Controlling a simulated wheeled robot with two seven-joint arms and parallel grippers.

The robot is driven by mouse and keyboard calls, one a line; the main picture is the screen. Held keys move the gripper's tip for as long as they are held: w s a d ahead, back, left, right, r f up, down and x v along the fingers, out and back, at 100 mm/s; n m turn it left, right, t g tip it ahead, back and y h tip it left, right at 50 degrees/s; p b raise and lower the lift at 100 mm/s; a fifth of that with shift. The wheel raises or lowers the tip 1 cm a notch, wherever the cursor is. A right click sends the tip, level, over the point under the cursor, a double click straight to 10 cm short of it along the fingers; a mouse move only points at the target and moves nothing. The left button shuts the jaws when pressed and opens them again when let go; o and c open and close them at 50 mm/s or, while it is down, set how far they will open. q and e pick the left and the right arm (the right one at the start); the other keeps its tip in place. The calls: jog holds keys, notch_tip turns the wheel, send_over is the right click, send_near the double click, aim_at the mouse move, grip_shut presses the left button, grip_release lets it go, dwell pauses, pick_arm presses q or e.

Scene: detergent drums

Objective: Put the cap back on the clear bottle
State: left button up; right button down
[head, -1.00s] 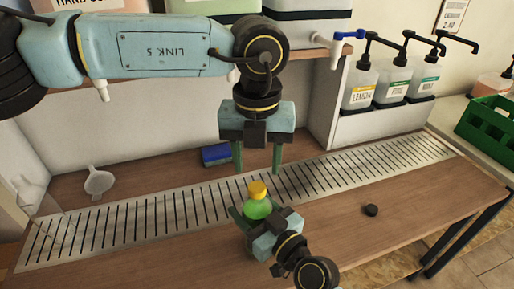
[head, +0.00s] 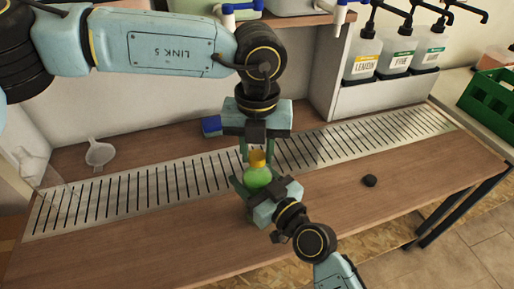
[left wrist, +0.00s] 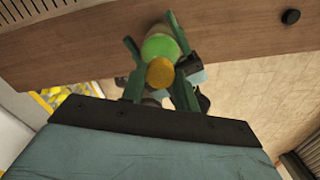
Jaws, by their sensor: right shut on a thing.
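A bottle (head: 257,177) filled with green stands upright in my right gripper (head: 262,183), just over the front edge of the slotted strip. A yellow-orange cap (head: 257,158) sits at its top; I cannot tell whether it is seated. My right gripper is shut on the bottle. My left gripper (head: 257,150) points down from above, open, its fingers on either side of the cap. The left wrist view shows the yellow cap (left wrist: 160,73) between the left fingers, with the green bottle (left wrist: 160,47) behind. A small black disc (head: 369,180) lies on the wood at the right.
A slotted metal strip (head: 150,188) crosses the wooden bench (head: 400,200). A white funnel (head: 99,153) and blue block (head: 211,126) sit at the back. Labelled pump bottles (head: 398,55) stand on the right shelf; a green crate (head: 490,97) is beyond.

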pick_arm(q)
jog(key=c, duration=0.3)
jog(key=m, duration=0.4)
jog(key=shift+m, duration=0.3)
jog(key=m, duration=0.3)
jog(key=shift+m, duration=0.3)
jog(key=m, duration=0.5)
jog(key=shift+c, duration=0.2)
jog(key=m, duration=0.5)
jog(key=o, duration=1.2)
jog(key=shift+c, duration=0.2)
notch_tip(320, 180, up, 12)
